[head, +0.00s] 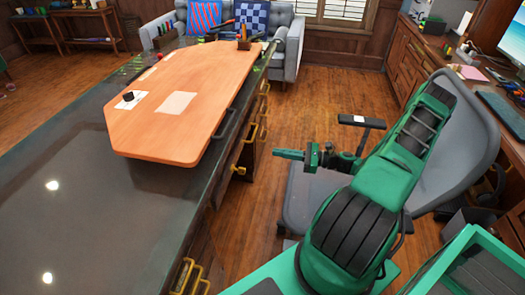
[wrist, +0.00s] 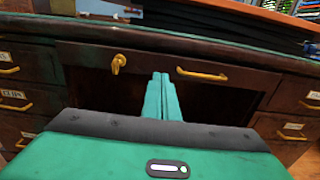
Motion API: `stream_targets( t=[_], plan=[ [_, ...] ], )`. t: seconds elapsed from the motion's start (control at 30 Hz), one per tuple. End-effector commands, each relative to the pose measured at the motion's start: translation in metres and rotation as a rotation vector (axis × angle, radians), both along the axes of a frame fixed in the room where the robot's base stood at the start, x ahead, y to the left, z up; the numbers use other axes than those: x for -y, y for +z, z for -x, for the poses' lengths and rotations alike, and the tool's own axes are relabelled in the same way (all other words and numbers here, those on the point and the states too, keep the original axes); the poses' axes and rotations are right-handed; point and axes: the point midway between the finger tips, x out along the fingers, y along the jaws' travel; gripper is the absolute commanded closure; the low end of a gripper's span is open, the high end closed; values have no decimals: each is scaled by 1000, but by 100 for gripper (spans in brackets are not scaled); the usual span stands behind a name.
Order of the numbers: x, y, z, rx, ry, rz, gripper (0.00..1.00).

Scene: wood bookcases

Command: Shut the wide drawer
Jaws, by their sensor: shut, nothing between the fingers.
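The wide drawer (wrist: 228,82) is in the middle of the desk front in the wrist view, above a dark knee space. It has a yellow handle (wrist: 202,75) and a key-like brass fitting (wrist: 118,63). How far it stands out is hard to tell. Its front is seen edge-on in the head view. My gripper (wrist: 161,76) is shut and empty, its green fingers pointing at the drawer front. In the head view my gripper (head: 277,153) is to the right of the desk front, with floor visible between them.
Smaller drawers with yellow handles (wrist: 10,71) flank the wide one. The dark desk top (head: 75,190) carries an orange board (head: 205,85). A grey chair (head: 455,150) stands beside my arm. A sofa (head: 290,45) is at the back, with open wood floor before it.

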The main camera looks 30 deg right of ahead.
Motion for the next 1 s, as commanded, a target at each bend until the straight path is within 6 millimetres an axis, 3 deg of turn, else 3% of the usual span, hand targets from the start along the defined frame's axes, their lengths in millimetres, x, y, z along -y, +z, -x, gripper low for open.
stream_targets(
  t=[0.6, 1.0],
  plan=[
    [-77, 0, -75, 0, 6, 3, 100],
    [-94, 0, -94, 0, 3, 3, 100]
  ],
)
